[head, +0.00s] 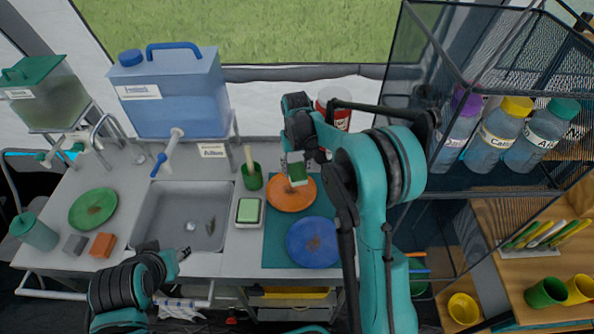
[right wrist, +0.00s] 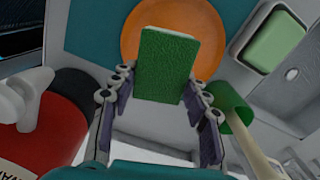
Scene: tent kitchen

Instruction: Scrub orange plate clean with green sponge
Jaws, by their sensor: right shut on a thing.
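The orange plate (head: 288,200) lies on a teal mat right of the sink, with a brown smear on it. My right gripper (head: 293,160) is shut on the green sponge (head: 298,174), at the far part of the plate. In the right wrist view the sponge (right wrist: 165,62) stands out between the fingers (right wrist: 155,95), in front of the orange plate (right wrist: 212,40). I cannot tell whether the sponge touches the plate. My left gripper (head: 183,254) is at the sink's front edge, away from the plate; its jaw state is unclear.
A blue plate (head: 312,243) with a smear lies nearer on the mat (head: 272,250). A tray with a light green sponge (head: 248,211) and a green cup with a brush (head: 252,178) stand left of it. The sink (head: 180,210) and a green plate (head: 92,208) lie farther left.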

